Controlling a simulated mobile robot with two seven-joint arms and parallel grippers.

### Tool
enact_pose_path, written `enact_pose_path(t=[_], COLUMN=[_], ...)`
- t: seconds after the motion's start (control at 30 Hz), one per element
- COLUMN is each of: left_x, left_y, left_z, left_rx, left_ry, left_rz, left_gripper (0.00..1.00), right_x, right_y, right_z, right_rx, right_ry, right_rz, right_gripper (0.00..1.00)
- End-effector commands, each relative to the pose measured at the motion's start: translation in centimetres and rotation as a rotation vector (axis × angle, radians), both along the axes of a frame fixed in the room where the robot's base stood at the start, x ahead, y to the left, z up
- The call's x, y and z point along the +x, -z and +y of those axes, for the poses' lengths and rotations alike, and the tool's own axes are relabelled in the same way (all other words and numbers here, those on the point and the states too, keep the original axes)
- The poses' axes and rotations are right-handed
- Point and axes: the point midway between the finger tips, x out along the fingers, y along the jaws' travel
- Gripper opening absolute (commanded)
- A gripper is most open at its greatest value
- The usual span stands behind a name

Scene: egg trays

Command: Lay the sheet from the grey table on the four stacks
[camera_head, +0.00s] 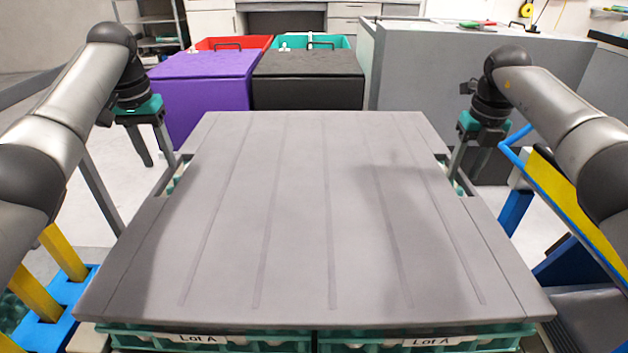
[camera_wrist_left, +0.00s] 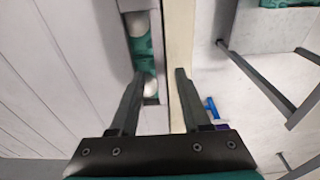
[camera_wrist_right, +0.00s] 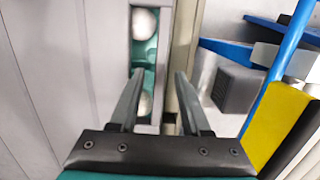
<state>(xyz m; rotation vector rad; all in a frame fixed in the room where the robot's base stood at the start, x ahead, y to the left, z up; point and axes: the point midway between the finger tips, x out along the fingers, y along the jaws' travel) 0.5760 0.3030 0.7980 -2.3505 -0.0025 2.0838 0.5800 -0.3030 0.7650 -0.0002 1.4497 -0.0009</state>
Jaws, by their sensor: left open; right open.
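The large grey sheet (camera_head: 310,210) lies flat over the egg trays. Green trays labelled Lot A (camera_head: 200,338) show under its front edge, two side by side. Eggs and green tray show through the cut-outs in its left and right edges; the rest of the stacks is hidden. My left gripper (camera_head: 148,160) is open and empty at the left cut-out; its fingers (camera_wrist_left: 160,73) are on either side of the narrow edge strip in the left wrist view. My right gripper (camera_head: 464,165) is open and empty at the right cut-out, its fingers (camera_wrist_right: 160,72) likewise around the strip.
The grey table (camera_head: 480,65) stands at the back right with small items on top. A purple box (camera_head: 205,85) and a black box (camera_head: 308,80) stand behind the sheet, with red and teal crates beyond. Blue and yellow frames flank the front on both sides.

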Motion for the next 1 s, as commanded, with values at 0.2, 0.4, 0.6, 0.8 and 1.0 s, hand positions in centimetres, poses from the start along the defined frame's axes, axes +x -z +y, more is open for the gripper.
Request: enact_pose_path(t=[0.2,0.4,0.6,0.8,1.0], left_x=[-0.5,-0.9,-1.1,-1.1,-1.1], left_y=[-5.1,-7.7,-8.6,-8.6,-8.6], left_z=[0.0,0.0,0.0,0.0,0.0], left_rx=[-0.001,-0.001,0.000,0.000,0.000], left_ry=[-0.001,-0.001,0.000,0.000,0.000], left_rz=[-0.004,-0.001,0.000,0.000,0.000], left_gripper=[0.47,0.47,0.47,0.47,0.47], right_x=[0.0,0.0,0.0,-0.3,-0.9], right_y=[0.0,0.0,-0.5,-3.7,-8.0], right_z=[0.0,0.0,0.0,0.0,0.0], right_rx=[0.000,0.000,0.000,-0.001,0.000], right_ry=[0.000,0.000,0.000,-0.001,0.000], right_rz=[0.000,0.000,-0.001,-0.006,-0.004], right_gripper=[0.47,0.47,0.47,0.47,0.47])
